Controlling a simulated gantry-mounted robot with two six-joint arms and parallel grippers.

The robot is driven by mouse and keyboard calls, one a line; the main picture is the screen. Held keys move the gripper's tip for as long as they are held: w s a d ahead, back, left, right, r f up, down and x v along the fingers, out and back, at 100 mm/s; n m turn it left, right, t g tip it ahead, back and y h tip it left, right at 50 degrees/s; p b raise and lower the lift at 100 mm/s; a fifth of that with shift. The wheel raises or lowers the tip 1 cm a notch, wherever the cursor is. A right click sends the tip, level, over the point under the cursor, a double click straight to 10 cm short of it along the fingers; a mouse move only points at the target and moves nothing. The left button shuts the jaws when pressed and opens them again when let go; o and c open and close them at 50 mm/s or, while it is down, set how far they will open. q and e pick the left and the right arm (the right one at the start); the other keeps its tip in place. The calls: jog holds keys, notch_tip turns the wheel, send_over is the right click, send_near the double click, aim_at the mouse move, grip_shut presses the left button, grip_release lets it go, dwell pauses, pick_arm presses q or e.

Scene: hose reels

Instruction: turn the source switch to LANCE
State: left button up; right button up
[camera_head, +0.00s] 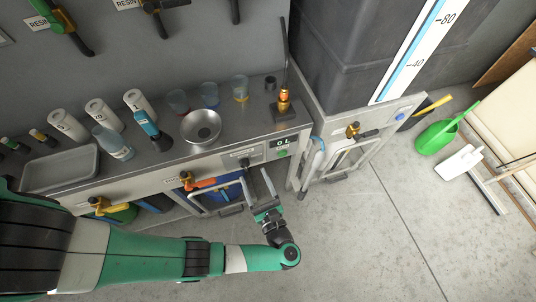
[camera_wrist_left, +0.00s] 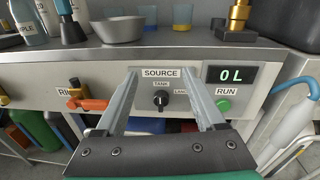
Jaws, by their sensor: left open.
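The source switch is a round black knob (camera_wrist_left: 160,100) on the grey panel front, below the SOURCE label (camera_wrist_left: 161,73). Its white mark points up, toward the TANK label (camera_wrist_left: 160,84). The LANCE label (camera_wrist_left: 181,92) is right of the knob, partly hidden by a finger. In the head view the dark knob (camera_head: 244,163) is small. My left gripper (camera_wrist_left: 160,78) is open and empty, its fingers either side of the knob in the wrist view. In the head view the left gripper (camera_head: 259,176) is in front of the bench edge. I cannot tell any contact. My right gripper is not in view.
A display (camera_wrist_left: 231,75) reads "0 L" above a green RUN button (camera_wrist_left: 224,105). An orange-handled valve (camera_wrist_left: 88,103) is left of the switch. A metal bowl (camera_head: 201,126) and several bottles and cups stand on the bench. The floor in front is clear.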

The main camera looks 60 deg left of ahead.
pick_arm(q)
jog(key=m+t+b, duration=0.1)
jog(key=b, duration=0.4)
send_near(246, 167)
jog(key=r, duration=0.2)
notch_tip(246, 167, down, 3)
jog(key=s+d+b, duration=0.1)
jog(key=s+d, duration=0.1)
jog(key=shift+m+t, duration=0.3)
jog(key=x, duration=0.8)
jog(key=w+r+x, duration=0.1)
jog(key=x, duration=0.3)
jog(key=shift+w, duration=0.1)
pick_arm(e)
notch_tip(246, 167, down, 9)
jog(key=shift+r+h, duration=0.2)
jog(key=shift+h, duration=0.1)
pick_arm(q)
jog(key=shift+c, duration=0.4)
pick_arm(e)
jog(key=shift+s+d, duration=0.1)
pick_arm(q)
grip_shut()
